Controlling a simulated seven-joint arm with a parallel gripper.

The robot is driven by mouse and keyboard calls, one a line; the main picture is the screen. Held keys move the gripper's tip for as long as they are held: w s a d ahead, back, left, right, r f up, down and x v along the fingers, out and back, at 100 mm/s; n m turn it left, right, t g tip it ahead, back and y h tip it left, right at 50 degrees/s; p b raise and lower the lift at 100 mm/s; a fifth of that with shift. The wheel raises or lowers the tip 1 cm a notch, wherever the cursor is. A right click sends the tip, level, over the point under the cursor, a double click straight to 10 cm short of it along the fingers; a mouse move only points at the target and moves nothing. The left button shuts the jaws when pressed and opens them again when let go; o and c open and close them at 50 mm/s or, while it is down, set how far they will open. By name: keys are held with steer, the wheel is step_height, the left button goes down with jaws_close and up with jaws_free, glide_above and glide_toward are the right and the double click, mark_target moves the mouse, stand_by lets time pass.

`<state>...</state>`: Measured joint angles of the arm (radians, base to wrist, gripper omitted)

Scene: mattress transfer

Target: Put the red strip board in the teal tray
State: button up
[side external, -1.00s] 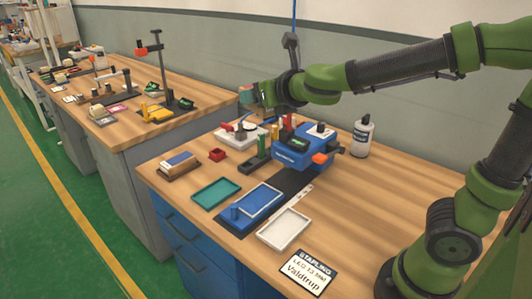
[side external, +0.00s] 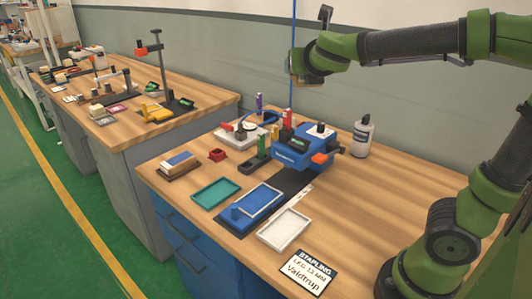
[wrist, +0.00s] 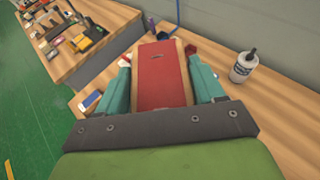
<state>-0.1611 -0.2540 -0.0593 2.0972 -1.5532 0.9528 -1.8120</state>
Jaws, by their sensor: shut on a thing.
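The red strip board (wrist: 161,72) is between the two teal fingers of my gripper (wrist: 162,85) in the wrist view, with a wooden part showing along its edges. My gripper (side external: 308,79) is shut on it and held high above the back of the bench in the side view, where the board is hard to make out. The teal tray (side external: 216,193) lies flat and looks empty on the bench, well below and to the left of my gripper. The tray is not visible in the wrist view.
A blue tray (side external: 257,201) and a white tray (side external: 284,229) lie right of the teal tray. A blue stapling machine (side external: 305,147) stands behind them, with a white bottle (side external: 363,135) to its right. A small red box (side external: 217,155) sits behind the teal tray.

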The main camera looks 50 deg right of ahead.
steer(key=s+d+m+g+h, duration=0.3)
steer(key=s+d+m+g, duration=0.1)
steer(key=s+d, duration=0.15)
steer(key=m+g+y, duration=0.3)
steer(key=m+g, duration=1.2)
steer(key=g, duration=0.1)
glide_above(389, 215)
steer(key=shift+n, duration=0.3)
step_height(389, 215, down, 36)
steer(key=shift+d+r, duration=0.1)
steer(key=shift+r, duration=0.15)
steer(key=shift+f, duration=0.15)
steer(key=o, duration=1.2)
